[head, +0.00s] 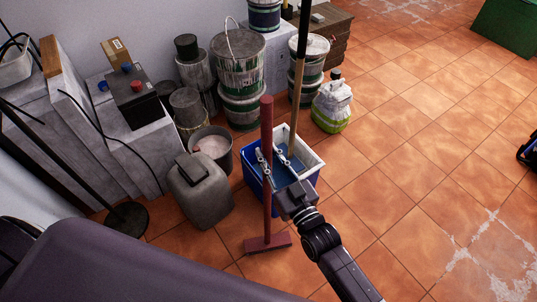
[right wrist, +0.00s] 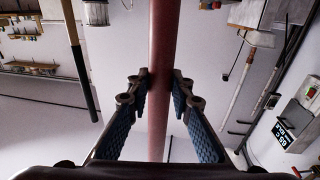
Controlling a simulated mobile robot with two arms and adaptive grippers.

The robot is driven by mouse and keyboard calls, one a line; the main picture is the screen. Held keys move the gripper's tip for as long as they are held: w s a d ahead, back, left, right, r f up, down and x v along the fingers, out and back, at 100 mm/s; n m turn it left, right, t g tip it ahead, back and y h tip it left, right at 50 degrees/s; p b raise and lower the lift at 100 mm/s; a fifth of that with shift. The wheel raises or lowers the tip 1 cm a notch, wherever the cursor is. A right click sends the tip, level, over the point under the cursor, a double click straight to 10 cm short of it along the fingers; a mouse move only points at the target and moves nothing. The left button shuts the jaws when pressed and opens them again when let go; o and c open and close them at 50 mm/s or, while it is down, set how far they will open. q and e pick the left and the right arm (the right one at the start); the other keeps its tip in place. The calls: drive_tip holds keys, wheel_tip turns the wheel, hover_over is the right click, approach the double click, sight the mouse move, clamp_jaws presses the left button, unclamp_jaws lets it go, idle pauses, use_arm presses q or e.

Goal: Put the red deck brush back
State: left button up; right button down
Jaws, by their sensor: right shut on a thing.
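My right gripper (head: 271,158) is shut on the brush's shaft, about midway up. In the right wrist view the shaft (right wrist: 161,60) runs between the two fingers of the right gripper (right wrist: 160,88). My left gripper is not in view.
The blue bucket (head: 252,184) with a white rim stands just behind the shaft, with a wooden pole (head: 297,95) upright at it. A grey canister (head: 200,195) stands left. The tiled floor at right is mostly clear.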

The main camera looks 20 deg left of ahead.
drive_tip(key=shift+r, duration=0.15)
drive_tip(key=c, duration=1.7)
unclamp_jaws()
drive_tip(key=shift+f, duration=0.25)
drive_tip(key=shift+c, duration=0.2)
drive_tip(key=shift+r, duration=0.2)
drive_tip(key=v, duration=1.2)
drive_tip(key=shift+b, duration=0.3)
